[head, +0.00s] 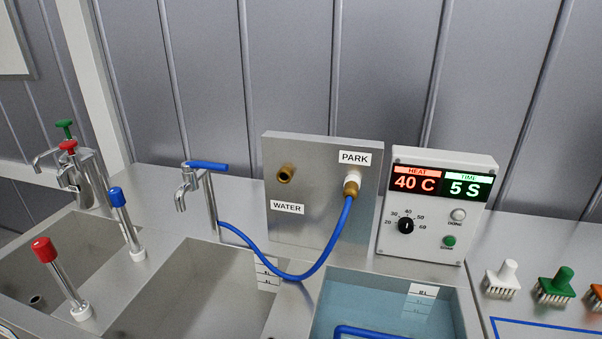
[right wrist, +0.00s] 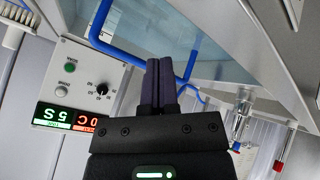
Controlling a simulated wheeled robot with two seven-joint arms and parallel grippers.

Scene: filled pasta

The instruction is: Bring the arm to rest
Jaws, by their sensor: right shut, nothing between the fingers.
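My right gripper (right wrist: 161,80) shows in the right wrist view with its two dark fingers together and nothing between them. Behind the fingers are a blue pipe and a water-filled basin; I cannot tell how far off they are. Neither of my grippers shows in the head view.
A control box (head: 438,207) reads 40 C and 5 S. A blue hose (head: 335,240) runs to the PARK fitting (head: 352,183) on a metal panel (head: 318,215). A water basin (head: 470,310), taps (head: 200,185) and brushes (head: 555,285) stand around. Red-capped (head: 62,280) and blue-capped (head: 125,222) posts rise at left.

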